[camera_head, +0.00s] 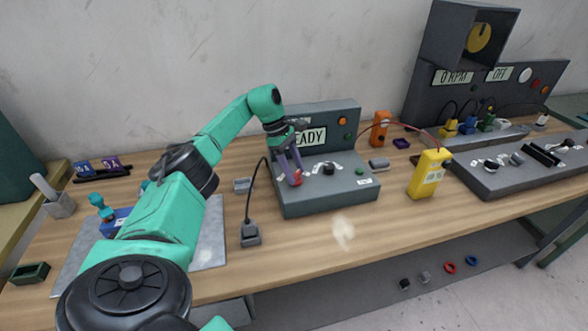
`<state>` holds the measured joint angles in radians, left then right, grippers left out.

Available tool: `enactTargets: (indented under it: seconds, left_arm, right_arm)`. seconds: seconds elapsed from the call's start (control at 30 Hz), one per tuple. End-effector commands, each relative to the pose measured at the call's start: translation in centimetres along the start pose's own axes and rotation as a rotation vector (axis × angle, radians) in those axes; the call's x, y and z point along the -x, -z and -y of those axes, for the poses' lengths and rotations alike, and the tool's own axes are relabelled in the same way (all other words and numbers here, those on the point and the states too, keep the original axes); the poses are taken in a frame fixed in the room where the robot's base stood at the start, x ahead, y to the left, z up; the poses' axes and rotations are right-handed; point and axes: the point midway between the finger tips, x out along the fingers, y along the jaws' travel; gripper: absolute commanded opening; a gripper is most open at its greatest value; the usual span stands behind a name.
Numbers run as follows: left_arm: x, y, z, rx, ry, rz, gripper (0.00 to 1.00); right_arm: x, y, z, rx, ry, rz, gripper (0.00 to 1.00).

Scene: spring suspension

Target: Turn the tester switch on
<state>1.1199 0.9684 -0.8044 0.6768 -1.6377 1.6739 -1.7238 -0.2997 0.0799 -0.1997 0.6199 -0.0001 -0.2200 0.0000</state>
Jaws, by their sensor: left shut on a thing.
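The tester (342,186) is a grey console on the wooden bench, with an upright back panel. My left gripper (293,174) points down with purple fingers and is shut on the red switch. The fingers partly cover the switch, so I cannot tell its position. My right gripper is not in view.
A yellow meter (429,174) stands right of the tester. A grey plug on a black cable (250,234) lies to its left. An orange device (380,128) stands behind. A larger dark console (480,100) fills the right. The bench front is mostly clear.

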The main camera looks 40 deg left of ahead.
Motion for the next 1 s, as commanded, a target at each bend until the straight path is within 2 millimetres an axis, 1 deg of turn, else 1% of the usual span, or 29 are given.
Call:
enactTargets:
  seconds: [0.2, 0.63, 0.67, 0.7, 0.73, 1.0]
  left_arm:
    - [0.12, -0.04, -0.12, -0.043, 0.013, 0.001, 0.02]
    - [0.09, -0.04, -0.10, -0.053, 0.017, 0.000, 0.02]
    - [0.09, -0.04, -0.10, -0.052, 0.017, 0.000, 0.69]
    - [0.09, -0.04, -0.10, -0.052, 0.017, 0.000, 0.84]
    - [0.08, -0.03, -0.09, -0.052, 0.017, 0.000, 0.88]
    - [0.05, 0.00, -0.06, -0.050, 0.019, -0.001, 0.88]
  right_arm:
    - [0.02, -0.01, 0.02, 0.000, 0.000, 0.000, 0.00]
    - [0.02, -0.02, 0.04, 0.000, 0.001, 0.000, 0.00]
    - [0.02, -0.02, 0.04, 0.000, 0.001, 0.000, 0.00]
    - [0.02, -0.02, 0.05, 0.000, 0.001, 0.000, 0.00]
    - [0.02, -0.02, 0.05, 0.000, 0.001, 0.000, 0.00]
    - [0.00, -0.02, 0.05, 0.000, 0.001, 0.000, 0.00]
